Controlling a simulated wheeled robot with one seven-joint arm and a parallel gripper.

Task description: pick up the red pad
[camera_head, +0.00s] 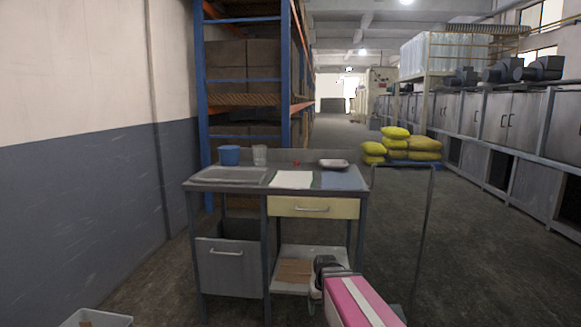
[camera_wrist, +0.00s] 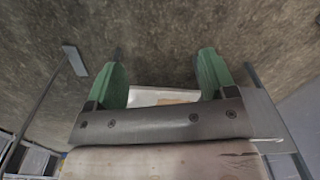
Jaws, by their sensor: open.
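A tiny red thing (camera_head: 296,162) sits toward the back of the worktop (camera_head: 228,186), just left of a shallow dish. It is too small for me to tell its shape, but it is the only red item I see on the table. My gripper (camera_wrist: 160,72) shows in the wrist view with its two green fingers spread wide and nothing between them. In the head view my arm is low in front of the table, at the lower shelf's right side, well below and away from the red thing. The wrist view does not show the red thing.
The worktop holds a blue pot (camera_head: 229,155), a glass (camera_head: 260,155), a sink basin (camera_head: 229,175), a white sheet (camera_head: 292,180), a blue sheet (camera_head: 343,180) and the dish (camera_head: 333,163). A yellow drawer (camera_head: 335,208) is shut. Cardboard lies on the lower shelf (camera_head: 318,254). A thin-framed trolley (camera_head: 425,225) stands right.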

